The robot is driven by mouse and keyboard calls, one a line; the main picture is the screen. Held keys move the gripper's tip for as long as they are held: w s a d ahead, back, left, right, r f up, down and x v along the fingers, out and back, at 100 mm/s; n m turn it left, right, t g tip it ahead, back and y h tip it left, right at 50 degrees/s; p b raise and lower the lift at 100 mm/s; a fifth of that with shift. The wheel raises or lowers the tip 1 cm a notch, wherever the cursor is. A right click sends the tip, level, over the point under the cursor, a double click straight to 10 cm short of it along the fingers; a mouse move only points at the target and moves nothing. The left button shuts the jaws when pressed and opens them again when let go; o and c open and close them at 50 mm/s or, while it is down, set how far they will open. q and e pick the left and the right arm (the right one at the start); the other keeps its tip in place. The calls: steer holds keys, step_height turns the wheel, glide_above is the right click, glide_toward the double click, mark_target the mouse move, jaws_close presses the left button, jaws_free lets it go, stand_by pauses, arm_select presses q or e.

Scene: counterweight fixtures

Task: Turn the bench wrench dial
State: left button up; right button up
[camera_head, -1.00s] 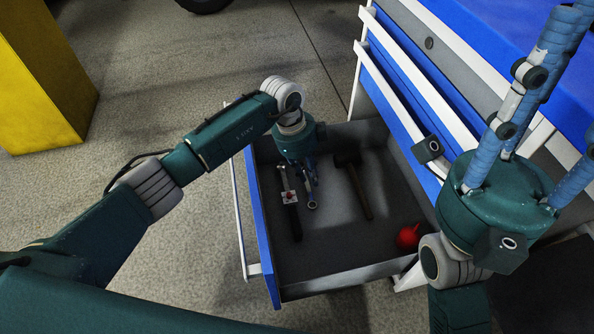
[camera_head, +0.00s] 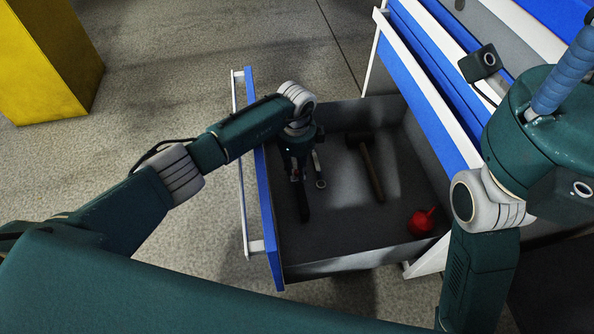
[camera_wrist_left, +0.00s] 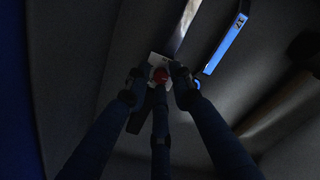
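The bench wrench lies in the open drawer (camera_head: 345,225). Its black handle (camera_head: 304,206) shows in the head view below my left gripper (camera_head: 298,178), which hides most of the rest. The fingertips of my left gripper (camera_wrist_left: 159,84) are spread around the dial, one on each side and one in front. The gripper looks open, and I cannot tell whether a finger touches the dial. My right gripper (camera_head: 560,85) is partly cut off at the right edge.
A blue spanner (camera_wrist_left: 222,42) lies close to the right of the bench wrench. A hammer (camera_head: 373,172) and a red round object (camera_head: 421,222) lie farther right in the drawer. The drawer's front (camera_head: 264,205) stands beside my left forearm. A yellow block (camera_head: 45,65) stands on the floor.

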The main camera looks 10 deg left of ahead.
arm_select(q)
jaws_close()
